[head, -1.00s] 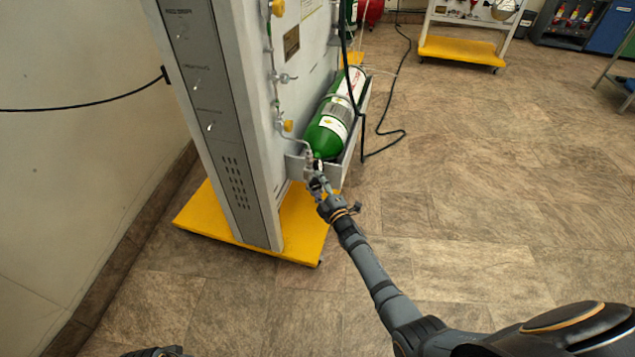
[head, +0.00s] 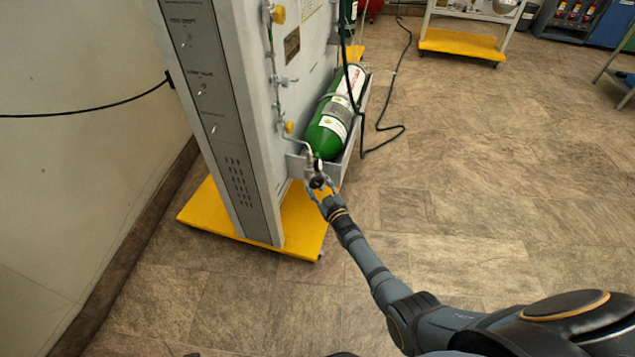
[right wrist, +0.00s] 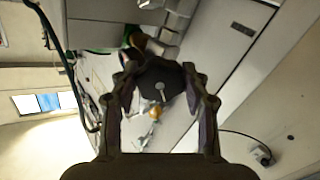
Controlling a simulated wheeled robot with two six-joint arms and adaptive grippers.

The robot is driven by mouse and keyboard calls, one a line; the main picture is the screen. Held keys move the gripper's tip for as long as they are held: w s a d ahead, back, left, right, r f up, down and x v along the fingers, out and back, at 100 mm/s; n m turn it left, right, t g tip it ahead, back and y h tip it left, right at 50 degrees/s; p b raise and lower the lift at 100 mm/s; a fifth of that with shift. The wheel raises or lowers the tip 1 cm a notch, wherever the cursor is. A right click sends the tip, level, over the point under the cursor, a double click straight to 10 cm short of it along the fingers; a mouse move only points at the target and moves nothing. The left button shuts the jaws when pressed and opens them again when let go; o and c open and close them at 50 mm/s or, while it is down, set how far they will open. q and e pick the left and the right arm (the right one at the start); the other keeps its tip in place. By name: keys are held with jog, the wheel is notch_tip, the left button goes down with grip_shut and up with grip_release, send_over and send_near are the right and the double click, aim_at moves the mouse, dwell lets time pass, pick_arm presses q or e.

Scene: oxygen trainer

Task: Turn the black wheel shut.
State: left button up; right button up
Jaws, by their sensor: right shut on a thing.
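The black wheel (right wrist: 159,84) shows in the right wrist view as a dark disc with a pale centre, between the two fingers of my right gripper (right wrist: 160,100). The fingers press on it from both sides. In the head view the wheel (head: 318,182) is a small dark shape at the lower end of the green cylinder (head: 327,130). My right gripper (head: 322,188) reaches it from below, and its fingers partly hide it. The green cylinder lies tilted in a grey tray on the panel's right side. My left gripper is not in view.
The tall grey panel stand (head: 215,110) rises from a yellow base (head: 210,215) left of my right arm. A thin pipe with yellow knobs (head: 278,14) runs down its side. A black hose (head: 385,135) lies on the floor to the right. The floor right of my arm is clear.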

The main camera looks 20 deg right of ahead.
jog(key=m, duration=0.3)
jog(key=shift+m+p, duration=0.3)
jog(key=shift+p, duration=0.05)
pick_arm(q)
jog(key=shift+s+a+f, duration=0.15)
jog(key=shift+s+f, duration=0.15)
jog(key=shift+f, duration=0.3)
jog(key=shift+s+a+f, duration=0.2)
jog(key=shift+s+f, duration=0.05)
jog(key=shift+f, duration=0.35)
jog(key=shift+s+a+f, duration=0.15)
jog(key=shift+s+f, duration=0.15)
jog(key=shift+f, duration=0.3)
pick_arm(e)
jog(key=shift+m, duration=1.4)
jog(key=shift+f, duration=0.1)
jog(key=o, duration=1.2)
jog(key=shift+c, duration=0.2)
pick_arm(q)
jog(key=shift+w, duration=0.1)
